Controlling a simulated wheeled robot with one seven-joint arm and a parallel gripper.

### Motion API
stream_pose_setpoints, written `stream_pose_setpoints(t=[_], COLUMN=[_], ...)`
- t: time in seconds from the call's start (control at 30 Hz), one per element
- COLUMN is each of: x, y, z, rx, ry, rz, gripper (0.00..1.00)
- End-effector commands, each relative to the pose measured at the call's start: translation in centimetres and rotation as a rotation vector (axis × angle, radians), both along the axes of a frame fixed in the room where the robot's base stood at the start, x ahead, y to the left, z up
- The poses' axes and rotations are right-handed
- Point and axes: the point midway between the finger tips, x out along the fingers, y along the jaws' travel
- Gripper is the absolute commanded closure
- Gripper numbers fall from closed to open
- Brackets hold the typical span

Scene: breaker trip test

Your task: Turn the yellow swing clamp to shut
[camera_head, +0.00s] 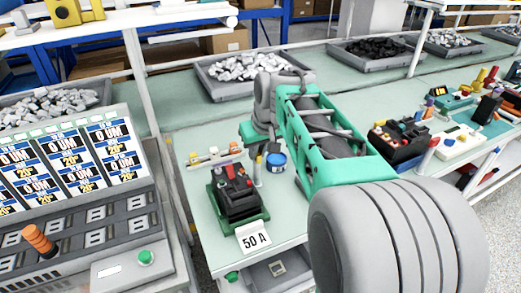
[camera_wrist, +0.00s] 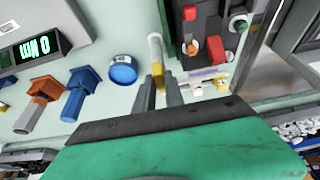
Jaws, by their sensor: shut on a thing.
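The yellow swing clamp (camera_wrist: 157,68) shows as a small yellow piece by a pale post, between my fingertips in the wrist view. My gripper (camera_wrist: 159,88) is shut on it, and the fingers hide part of it. In the head view a bit of yellow (camera_head: 258,160) shows at my gripper (camera_head: 257,170), just right of the black breaker (camera_head: 237,193). The breaker sits in a green holder (camera_head: 259,216) on the bench and has red parts on top. It also shows in the wrist view (camera_wrist: 198,12). How far the clamp is turned is hard to tell.
A blue round container (camera_head: 276,162) stands close to my gripper. A "50 A" card (camera_head: 254,237) is at the holder's front. Orange (camera_wrist: 40,102) and blue (camera_wrist: 80,92) handled tools stand left in the wrist view. A display panel (camera_head: 75,165) borders the bench at left.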

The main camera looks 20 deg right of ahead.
Motion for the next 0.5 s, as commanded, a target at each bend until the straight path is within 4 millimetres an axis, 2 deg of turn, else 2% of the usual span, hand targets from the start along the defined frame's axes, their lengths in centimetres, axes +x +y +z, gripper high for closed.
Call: stream_pose_setpoints(t=[0.3, 0.33, 0.5], x=[0.0, 0.0, 0.0], y=[0.0, -1.2, -0.5], z=[0.0, 0.0, 0.1], rx=[0.000, 0.000, -0.001], ry=[0.000, 0.000, -0.001], rz=[0.000, -0.004, 0.003], gripper=[1.00, 1.00, 1.00])
